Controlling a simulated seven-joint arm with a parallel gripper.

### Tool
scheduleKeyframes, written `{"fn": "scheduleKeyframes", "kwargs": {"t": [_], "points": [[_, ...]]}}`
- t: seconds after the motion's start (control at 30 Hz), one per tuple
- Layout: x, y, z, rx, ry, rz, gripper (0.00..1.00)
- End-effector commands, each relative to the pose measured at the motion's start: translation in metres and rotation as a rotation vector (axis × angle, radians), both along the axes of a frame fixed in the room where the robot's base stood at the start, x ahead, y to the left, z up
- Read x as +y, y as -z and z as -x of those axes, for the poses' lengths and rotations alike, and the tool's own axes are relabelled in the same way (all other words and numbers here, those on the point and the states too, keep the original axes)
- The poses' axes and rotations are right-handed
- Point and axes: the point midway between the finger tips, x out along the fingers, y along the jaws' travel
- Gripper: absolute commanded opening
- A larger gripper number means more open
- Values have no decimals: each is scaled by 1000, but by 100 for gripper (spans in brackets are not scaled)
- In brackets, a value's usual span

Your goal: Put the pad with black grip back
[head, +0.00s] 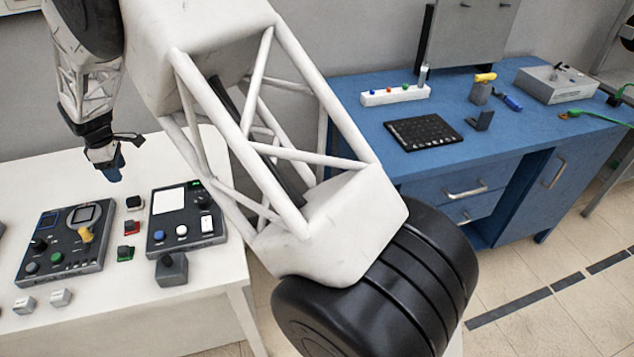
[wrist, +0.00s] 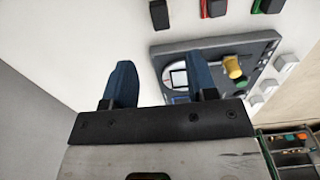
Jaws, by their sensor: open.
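No single item stands out clearly as the pad with black grip. Dark pieces also show at the top of the wrist view, including one with red (wrist: 214,8). The left unit (head: 62,243) bears a squarish ring and a yellow knob (head: 85,234). My gripper (head: 106,172) is open and empty above the table; its blue fingers (wrist: 164,72) are apart.
The right unit (head: 187,219) and a grey block (head: 171,270) stand nearby. Two small pale blocks (head: 61,298) lie at the front. A blue desk (head: 370,115) with a black panel (head: 424,132) stands right. My arm hides the space between.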

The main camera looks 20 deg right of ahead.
Motion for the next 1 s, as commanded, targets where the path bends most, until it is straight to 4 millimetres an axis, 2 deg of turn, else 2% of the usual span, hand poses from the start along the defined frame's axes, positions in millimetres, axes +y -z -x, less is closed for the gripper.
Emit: {"fn": "scheduleKeyframes", "kwargs": {"t": [0.17, 0.37, 0.67, 1.0], "points": [[-14, -13, 2, -6, 30, -4, 52], [-54, -43, 10, -17, 116, -11, 52], [-142, -101, 41, -40, 312, -27, 52], [-236, -155, 93, -69, 540, -49, 52]]}}
